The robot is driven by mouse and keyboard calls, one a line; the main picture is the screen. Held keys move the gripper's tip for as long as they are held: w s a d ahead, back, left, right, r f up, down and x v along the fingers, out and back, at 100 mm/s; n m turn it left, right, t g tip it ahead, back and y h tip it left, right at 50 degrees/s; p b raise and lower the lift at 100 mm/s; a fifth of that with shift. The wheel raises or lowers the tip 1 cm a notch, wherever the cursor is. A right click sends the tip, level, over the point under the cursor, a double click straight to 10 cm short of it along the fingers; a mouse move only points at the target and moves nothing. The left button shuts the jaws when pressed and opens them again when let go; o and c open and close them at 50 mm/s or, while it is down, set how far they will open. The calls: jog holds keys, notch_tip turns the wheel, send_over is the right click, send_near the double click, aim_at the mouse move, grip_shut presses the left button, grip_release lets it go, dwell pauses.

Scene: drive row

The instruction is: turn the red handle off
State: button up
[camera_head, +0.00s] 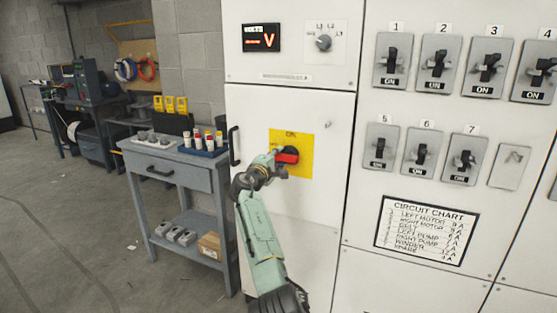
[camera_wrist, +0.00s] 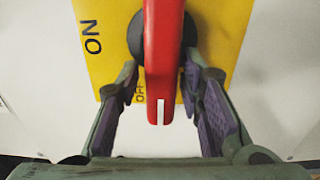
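The red handle (camera_head: 287,158) sits on a black hub on a yellow plate (camera_head: 304,141) on the white cabinet door. In the wrist view the red handle (camera_wrist: 164,60) runs down the middle, and the white mark at its tip lies beside the "OFF" lettering, which it partly covers. The "ON" lettering is farther off to the left on the yellow plate (camera_wrist: 217,30). My gripper (camera_wrist: 160,85) is open, with one finger on each side of the handle and visible gaps. In the head view my gripper (camera_head: 276,164) reaches the handle from the lower left.
Numbered switches (camera_head: 391,61) and a circuit chart (camera_head: 427,229) are on the panel to the right. A dial (camera_head: 323,43) and a red display (camera_head: 262,38) are above. A grey cart (camera_head: 170,178) with containers stands close by on the left. The floor at far left is open.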

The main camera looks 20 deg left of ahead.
jog(key=shift+o, duration=1.2)
jog(key=shift+d+r, duration=0.1)
jog(key=shift+r, duration=0.15)
jog(key=shift+f, duration=0.2)
jog(key=shift+s, duration=0.1)
jog(key=s, duration=1.1)
jog(key=shift+s+a, duration=0.2)
jog(key=shift+s, duration=0.2)
